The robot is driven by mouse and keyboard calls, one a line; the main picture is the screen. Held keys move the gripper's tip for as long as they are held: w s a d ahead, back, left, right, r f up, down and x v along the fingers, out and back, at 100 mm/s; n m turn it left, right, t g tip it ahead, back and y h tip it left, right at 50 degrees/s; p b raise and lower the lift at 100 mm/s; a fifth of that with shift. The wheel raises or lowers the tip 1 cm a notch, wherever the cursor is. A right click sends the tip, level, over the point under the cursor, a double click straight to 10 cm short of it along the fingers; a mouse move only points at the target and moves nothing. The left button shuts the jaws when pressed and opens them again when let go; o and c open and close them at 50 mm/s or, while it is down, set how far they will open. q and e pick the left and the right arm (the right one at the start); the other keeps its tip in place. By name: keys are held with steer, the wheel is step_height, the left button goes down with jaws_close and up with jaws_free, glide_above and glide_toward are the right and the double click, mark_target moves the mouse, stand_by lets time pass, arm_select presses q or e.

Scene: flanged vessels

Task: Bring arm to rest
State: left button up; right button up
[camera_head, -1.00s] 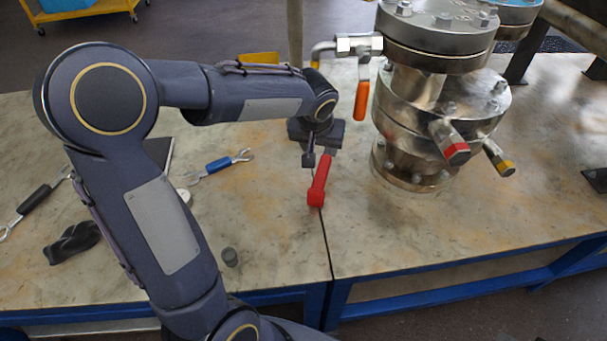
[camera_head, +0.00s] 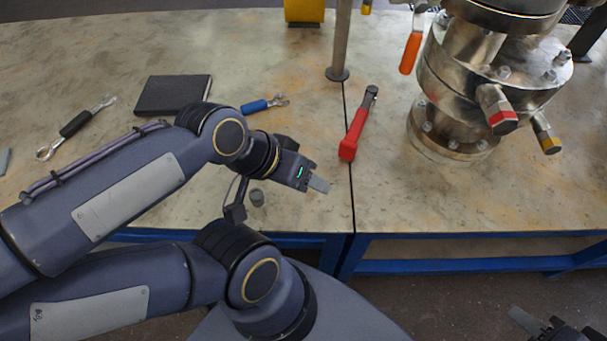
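My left arm comes in from the left, folded back over the near side of the table (camera_head: 300,80). Its gripper (camera_head: 318,184) is above the table's front part, left of a red-handled tool (camera_head: 356,132) and apart from it. The gripper is seen from the side, so its finger gap is hidden. My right gripper (camera_head: 545,324) shows only in part at the bottom right corner, in front of the table and over the floor. The frame edge cuts it off, and its opening is unclear. I see nothing held in either gripper.
A flanged metal vessel (camera_head: 452,128) with an orange-handled valve (camera_head: 411,53) stands at the right. A metal post (camera_head: 341,45) stands near the middle.

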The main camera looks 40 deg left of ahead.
steer(key=shift+r, duration=0.1)
step_height(320, 180, up, 19)
steer(key=p, duration=1.9)
